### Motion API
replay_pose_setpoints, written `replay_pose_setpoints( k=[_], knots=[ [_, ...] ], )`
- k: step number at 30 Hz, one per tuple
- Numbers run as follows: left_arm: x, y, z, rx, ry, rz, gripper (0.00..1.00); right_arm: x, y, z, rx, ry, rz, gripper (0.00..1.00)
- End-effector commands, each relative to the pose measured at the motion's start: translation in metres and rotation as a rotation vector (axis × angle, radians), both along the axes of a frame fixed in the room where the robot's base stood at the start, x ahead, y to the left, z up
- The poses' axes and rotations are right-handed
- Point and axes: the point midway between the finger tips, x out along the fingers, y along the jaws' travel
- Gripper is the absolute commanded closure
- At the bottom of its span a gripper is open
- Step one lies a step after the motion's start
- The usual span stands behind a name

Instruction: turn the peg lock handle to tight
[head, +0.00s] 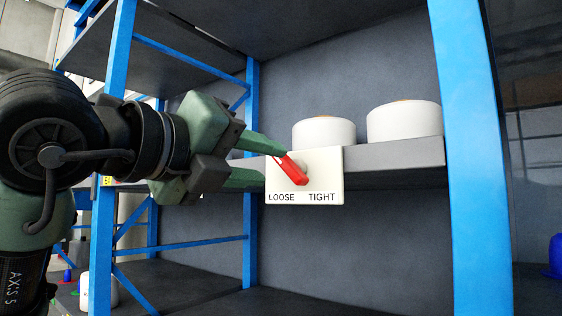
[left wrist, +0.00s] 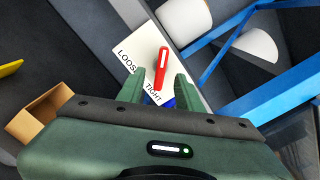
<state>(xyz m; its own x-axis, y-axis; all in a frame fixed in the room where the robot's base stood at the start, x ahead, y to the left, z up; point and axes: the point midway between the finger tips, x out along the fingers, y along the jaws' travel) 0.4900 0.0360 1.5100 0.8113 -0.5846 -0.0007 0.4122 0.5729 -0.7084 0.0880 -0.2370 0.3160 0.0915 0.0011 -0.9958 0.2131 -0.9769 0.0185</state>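The red peg lock handle (head: 295,170) sits on a white plate (head: 328,172) marked LOOSE on the left and TIGHT on the right. The handle slants down to the right, its lower end nearer the TIGHT mark. My left gripper (head: 275,165) is at the plate's left side, its fingers apart. In the left wrist view the handle (left wrist: 164,62) reaches between the open fingertips (left wrist: 160,82), with gaps visible on both sides. The plate (left wrist: 141,45) shows behind it. My right gripper is not in view.
Two white bobbins (head: 323,133) stand on the grey shelf (head: 395,155) behind the plate. Blue rack posts rise at left (head: 110,150) and right (head: 470,150). A cardboard box (left wrist: 40,115) and a yellow item (left wrist: 10,68) show in the left wrist view.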

Motion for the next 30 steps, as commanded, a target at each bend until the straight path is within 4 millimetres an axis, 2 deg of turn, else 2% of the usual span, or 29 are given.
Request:
replay_pose_setpoints(
  k=[3, 9, 19, 20, 23, 24, 30],
  knots=[
    [0.017, -0.013, 0.002, 0.001, 0.003, -0.003, 0.65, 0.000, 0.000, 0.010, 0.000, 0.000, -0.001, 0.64],
    [0.035, -0.026, 0.001, 0.000, 0.002, -0.004, 0.65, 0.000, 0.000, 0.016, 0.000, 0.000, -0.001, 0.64],
    [0.040, -0.030, 0.000, 0.001, -0.001, -0.004, 0.65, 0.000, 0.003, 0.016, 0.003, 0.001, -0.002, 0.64],
    [0.040, -0.030, 0.000, 0.001, -0.001, -0.004, 0.67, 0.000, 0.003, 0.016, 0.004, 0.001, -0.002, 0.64],
    [0.040, -0.030, 0.000, 0.001, -0.001, -0.004, 0.95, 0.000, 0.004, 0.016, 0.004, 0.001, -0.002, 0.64],
    [0.040, -0.029, 0.000, 0.001, -0.001, -0.004, 1.00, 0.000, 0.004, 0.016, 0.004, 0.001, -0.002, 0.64],
    [0.040, -0.029, -0.001, 0.003, -0.001, -0.004, 1.00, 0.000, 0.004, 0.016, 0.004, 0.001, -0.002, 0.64]
  ],
)
